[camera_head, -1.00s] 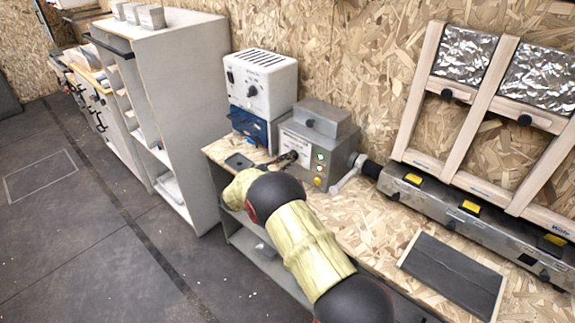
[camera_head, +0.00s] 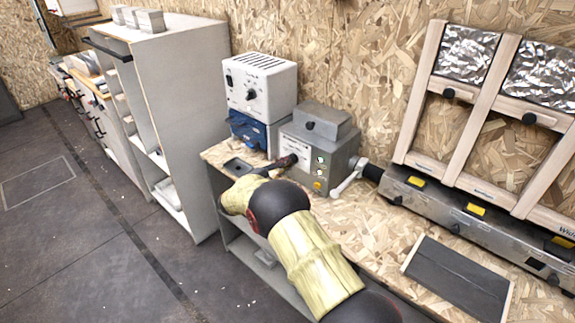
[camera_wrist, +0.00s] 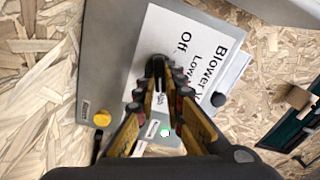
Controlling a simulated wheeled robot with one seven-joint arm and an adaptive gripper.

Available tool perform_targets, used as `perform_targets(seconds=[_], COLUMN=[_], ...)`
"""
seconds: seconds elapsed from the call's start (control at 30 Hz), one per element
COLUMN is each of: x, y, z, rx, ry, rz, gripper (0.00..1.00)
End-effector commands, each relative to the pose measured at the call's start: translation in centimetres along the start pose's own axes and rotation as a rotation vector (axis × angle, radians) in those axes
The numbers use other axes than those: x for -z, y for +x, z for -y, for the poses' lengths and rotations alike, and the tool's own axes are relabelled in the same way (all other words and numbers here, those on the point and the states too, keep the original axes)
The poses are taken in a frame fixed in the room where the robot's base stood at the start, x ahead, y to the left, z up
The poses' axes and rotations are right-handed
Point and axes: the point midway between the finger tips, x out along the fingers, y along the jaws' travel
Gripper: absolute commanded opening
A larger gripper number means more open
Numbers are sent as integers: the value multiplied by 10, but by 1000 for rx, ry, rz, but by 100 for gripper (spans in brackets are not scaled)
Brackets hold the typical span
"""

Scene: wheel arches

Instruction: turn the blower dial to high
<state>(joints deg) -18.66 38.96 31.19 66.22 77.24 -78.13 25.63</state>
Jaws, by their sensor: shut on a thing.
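The blower dial (camera_wrist: 157,66) is a small dark knob on a white label (camera_wrist: 196,50) reading "Blower", "Off" and "Low". The label is on the front of a grey metal box (camera_head: 316,122) on the bench. My gripper (camera_wrist: 161,80) is shut on the dial, with its fingertips on either side of it. In the head view my gripper (camera_head: 290,160) reaches the box front and hides the dial. The fingers also cover part of the label, so I cannot tell which mark the dial points to.
A yellow button (camera_wrist: 102,118) and a green lamp (camera_wrist: 165,132) are close to my fingers. A white-and-blue unit (camera_head: 258,88) stands left of the box. A lever handle (camera_head: 346,183) is at right, beside a long metal rail (camera_head: 440,205). A dark panel (camera_head: 458,277) lies on the bench.

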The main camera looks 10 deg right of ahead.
Motion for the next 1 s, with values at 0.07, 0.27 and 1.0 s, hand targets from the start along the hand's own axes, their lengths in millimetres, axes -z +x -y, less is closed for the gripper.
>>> perform_targets(seconds=[0.07, 0.27, 1.0], x=[-1, 0, -1], y=[-1, 0, -32], z=[-2, -2, -1], rx=[-2, -2, 0], ry=[-2, -2, -3], rz=[1, 1, 3], gripper=[0, 18, 29])
